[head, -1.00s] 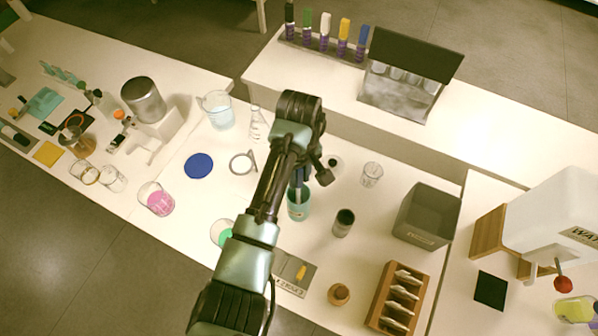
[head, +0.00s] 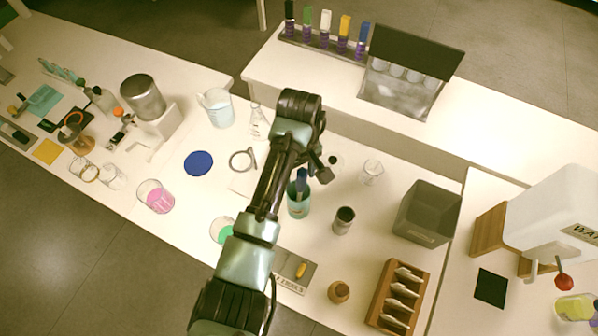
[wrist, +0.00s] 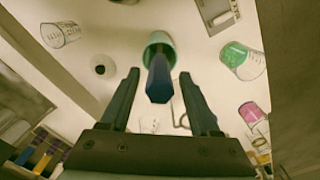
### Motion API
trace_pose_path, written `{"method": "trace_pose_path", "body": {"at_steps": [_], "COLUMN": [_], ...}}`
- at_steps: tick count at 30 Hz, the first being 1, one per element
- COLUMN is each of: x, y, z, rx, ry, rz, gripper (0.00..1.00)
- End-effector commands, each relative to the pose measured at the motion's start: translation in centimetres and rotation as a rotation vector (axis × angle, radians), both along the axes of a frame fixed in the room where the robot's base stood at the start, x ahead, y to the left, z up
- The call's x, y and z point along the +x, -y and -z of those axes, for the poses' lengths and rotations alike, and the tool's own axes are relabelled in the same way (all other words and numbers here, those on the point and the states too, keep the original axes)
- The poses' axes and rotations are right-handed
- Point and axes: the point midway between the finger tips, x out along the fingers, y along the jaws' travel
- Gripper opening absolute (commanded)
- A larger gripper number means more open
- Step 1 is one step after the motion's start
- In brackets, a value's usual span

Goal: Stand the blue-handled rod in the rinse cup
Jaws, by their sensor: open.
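The blue-handled rod (head: 302,178) stands in the teal rinse cup (head: 298,208), its blue handle sticking up above the rim. In the wrist view the dark blue handle (wrist: 159,80) rises from the cup (wrist: 158,38) toward the camera. My gripper (wrist: 159,74) is open, with one finger on each side of the handle and visible gaps between. In the head view my arm partly covers the area left of the cup, and the fingers are hard to make out. The rod's lower end is hidden inside the cup.
A grey bin (head: 427,212) and a wooden rack (head: 400,292) are farther right. A green-filled beaker (head: 222,229) is left of my arm. A clear glass (head: 371,171) stands behind the dark cup.

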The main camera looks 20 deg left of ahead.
Motion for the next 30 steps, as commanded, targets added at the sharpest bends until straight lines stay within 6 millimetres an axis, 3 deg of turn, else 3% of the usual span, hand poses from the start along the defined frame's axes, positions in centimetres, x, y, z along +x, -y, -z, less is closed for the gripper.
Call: {"method": "trace_pose_path", "body": {"at_steps": [5,15,17,23,30], "x": [0.2,0.0,0.0,0.0,0.0], "y": [0.0,0.0,0.0,0.0,0.0], "z": [-1.8,-10.3,-11.2,-12.7,-12.9], "rx": [0.001,0.001,0.002,0.001,0.0], "ry": [0.006,0.002,0.001,0.001,0.001], "rz": [0.002,0.001,0.0,0.0,0.0], "gripper": [0.63,0.63,0.63,0.63,0.63]}}
